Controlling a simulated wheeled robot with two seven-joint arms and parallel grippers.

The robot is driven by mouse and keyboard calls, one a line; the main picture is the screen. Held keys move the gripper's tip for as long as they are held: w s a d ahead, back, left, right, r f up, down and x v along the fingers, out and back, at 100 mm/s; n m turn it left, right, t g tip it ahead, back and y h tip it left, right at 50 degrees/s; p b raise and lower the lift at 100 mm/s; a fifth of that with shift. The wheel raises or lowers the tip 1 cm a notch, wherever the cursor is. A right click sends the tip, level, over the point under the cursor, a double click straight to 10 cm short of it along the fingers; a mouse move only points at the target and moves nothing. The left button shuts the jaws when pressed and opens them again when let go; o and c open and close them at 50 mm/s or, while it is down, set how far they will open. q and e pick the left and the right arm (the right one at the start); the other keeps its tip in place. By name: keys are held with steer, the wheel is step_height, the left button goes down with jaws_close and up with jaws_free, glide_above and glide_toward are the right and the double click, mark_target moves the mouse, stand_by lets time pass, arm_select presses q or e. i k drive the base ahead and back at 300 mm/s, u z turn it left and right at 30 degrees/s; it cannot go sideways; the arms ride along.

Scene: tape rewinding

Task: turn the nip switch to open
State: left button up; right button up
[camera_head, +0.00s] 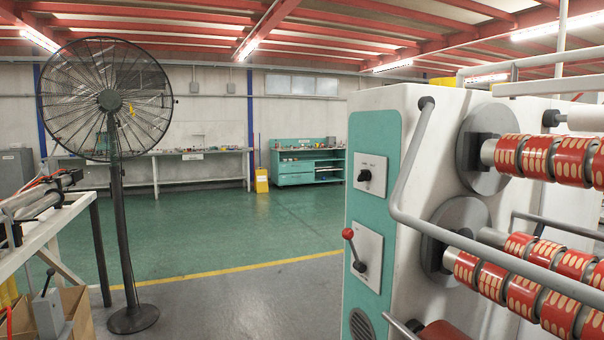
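A teal panel (376,134) is on the end face of the white rewinding machine (417,195) at the right. A black rotary knob (365,175) on a small white plate sits in the upper part of this panel. The label above the knob is too small to read. Below it, a lever with a red ball (349,234) is mounted on a larger white plate (369,258), its handle leaning up and to the left. I cannot tell from the labels which one is the nip switch. Neither of my grippers is in view.
A grey bent rail (404,190) runs along the machine's right side, in front of the red tape rolls (540,300). A tall black fan (112,100) and a white workbench (45,225) stand at the left. The green floor (230,235) between fan and machine is clear.

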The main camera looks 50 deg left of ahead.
mark_target(365, 175)
steer(key=u, duration=1.2)
steer(key=k, duration=0.65)
steer(key=u, duration=0.9)
steer(key=i, duration=1.8)
steer(key=z, duration=0.4)
